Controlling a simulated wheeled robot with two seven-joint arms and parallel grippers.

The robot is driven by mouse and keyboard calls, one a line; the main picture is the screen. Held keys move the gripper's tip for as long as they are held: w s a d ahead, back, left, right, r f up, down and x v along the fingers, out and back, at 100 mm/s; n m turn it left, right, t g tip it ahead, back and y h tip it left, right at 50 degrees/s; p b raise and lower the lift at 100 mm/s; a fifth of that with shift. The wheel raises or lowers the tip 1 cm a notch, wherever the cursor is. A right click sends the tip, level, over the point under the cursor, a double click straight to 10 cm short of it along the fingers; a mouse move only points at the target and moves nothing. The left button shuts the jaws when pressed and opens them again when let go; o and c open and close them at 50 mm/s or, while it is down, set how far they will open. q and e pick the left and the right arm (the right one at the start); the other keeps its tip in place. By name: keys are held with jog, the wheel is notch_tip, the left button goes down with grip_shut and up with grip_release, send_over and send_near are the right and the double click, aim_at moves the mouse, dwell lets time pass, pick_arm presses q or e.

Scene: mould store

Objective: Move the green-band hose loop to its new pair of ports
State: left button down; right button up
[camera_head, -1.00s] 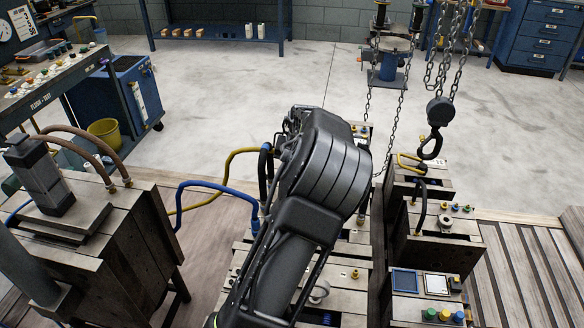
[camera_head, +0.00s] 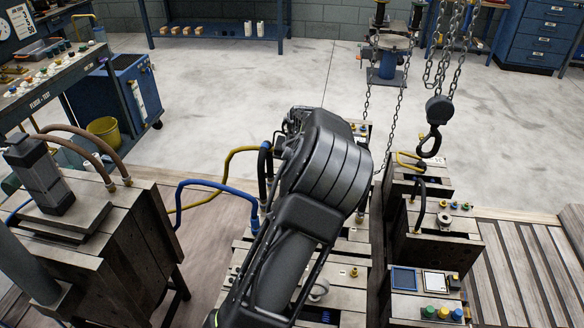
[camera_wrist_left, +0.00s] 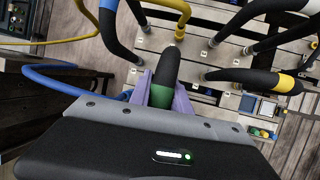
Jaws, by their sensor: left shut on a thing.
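The green-band hose loop shows in the left wrist view as a thick black hose (camera_wrist_left: 168,66) with a green band (camera_wrist_left: 160,97). My left gripper (camera_wrist_left: 160,90) is shut on it, one purple finger on each side of the band. The hose's lower end is hidden behind the gripper body. In the head view, my left arm covers the gripper and the held hose. My right gripper is in neither view.
Other black hoses stand close by, one with a yellow band (camera_wrist_left: 284,82). A blue hose (camera_head: 205,183) and a yellow hose (camera_head: 222,178) run left of my arm. A chain hook (camera_head: 431,140) hangs over the right-hand moulds.

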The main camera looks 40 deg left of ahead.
pick_arm(q)
jog(key=shift+f, duration=1.2)
dwell(1.8)
dwell(0.7)
jog(key=c, duration=1.4)
grip_release()
jog(key=shift+w+d+f, duration=0.1)
jog(key=shift+w+d, duration=0.05)
jog(key=shift+o, duration=1.4)
jog(key=v, duration=0.7)
jog(key=shift+r+p, duration=0.3)
jog(key=shift+r, duration=0.1)
jog(key=shift+s, duration=0.2)
